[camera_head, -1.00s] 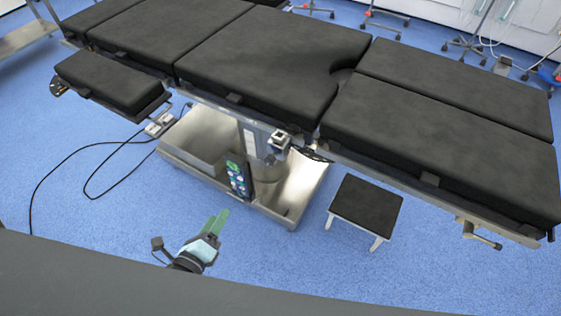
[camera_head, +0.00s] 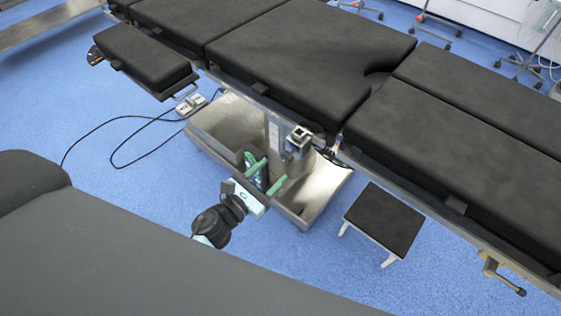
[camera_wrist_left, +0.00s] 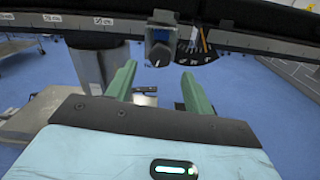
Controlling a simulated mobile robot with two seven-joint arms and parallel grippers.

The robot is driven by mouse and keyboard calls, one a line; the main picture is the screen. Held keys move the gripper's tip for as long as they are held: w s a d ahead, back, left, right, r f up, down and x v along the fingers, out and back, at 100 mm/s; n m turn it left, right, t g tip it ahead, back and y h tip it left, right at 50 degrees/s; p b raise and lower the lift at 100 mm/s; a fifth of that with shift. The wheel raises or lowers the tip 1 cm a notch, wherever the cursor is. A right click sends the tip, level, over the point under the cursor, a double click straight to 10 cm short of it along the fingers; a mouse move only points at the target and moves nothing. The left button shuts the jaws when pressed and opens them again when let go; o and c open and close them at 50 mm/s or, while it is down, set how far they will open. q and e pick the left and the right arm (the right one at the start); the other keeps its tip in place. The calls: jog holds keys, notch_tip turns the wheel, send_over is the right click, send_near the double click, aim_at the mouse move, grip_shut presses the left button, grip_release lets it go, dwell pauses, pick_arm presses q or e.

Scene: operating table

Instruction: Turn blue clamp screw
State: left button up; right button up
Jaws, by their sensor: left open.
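A clamp (camera_head: 299,140) sits on the near side rail of the operating table (camera_head: 300,55), close to the column. In the left wrist view a round dark knob (camera_wrist_left: 160,55) hangs below the clamp block at the rail. In the left wrist view the knob lies beyond the gap between the fingertips (camera_wrist_left: 158,75). My right gripper is not in view.
The steel base (camera_head: 318,200) stands below the table. A black-topped step stool (camera_head: 385,220) is to the right. Cables (camera_head: 125,150) lie on the blue floor at the left.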

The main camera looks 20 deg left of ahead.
aim_at(285, 160)
pick_arm(q)
jog(key=shift+x, duration=2.3)
jog(key=c, duration=1)
jog(key=shift+o, duration=0.2)
